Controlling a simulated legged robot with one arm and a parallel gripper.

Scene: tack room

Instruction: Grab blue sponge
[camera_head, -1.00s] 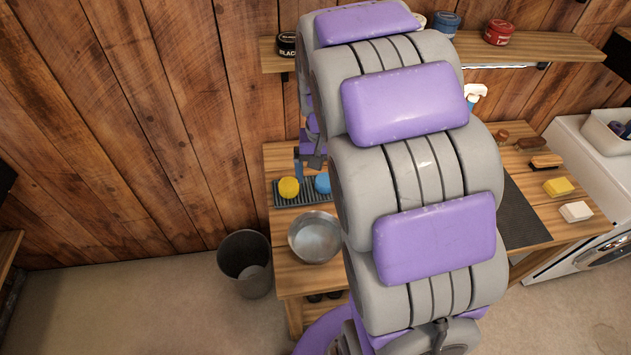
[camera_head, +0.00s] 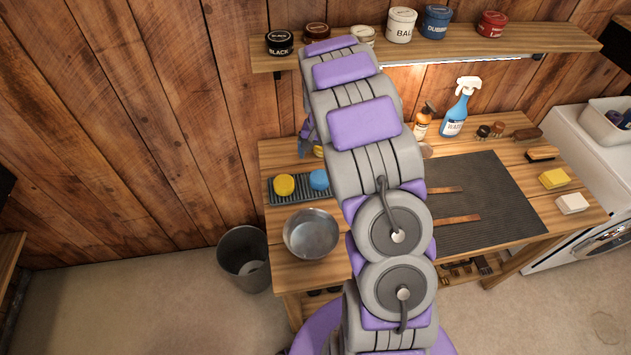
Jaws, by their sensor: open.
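The blue sponge (camera_head: 319,180) is a round blue piece on a dark ribbed tray (camera_head: 295,197) at the left of the wooden bench. A round yellow sponge (camera_head: 284,185) sits beside it on the left. My arm passes just right of the blue sponge. My gripper (camera_head: 302,150) shows only in part at the left edge of my arm, behind and above the ribbed tray. It is open and apart from the blue sponge. Most of it is hidden by my arm links.
A metal bowl (camera_head: 311,234) stands in front of the tray. A dark mat (camera_head: 490,195), a spray bottle (camera_head: 458,108), a yellow block (camera_head: 554,179) and a white block (camera_head: 572,203) are to the right. A shelf (camera_head: 540,40) with tins hangs above. A bin (camera_head: 244,262) stands on the floor.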

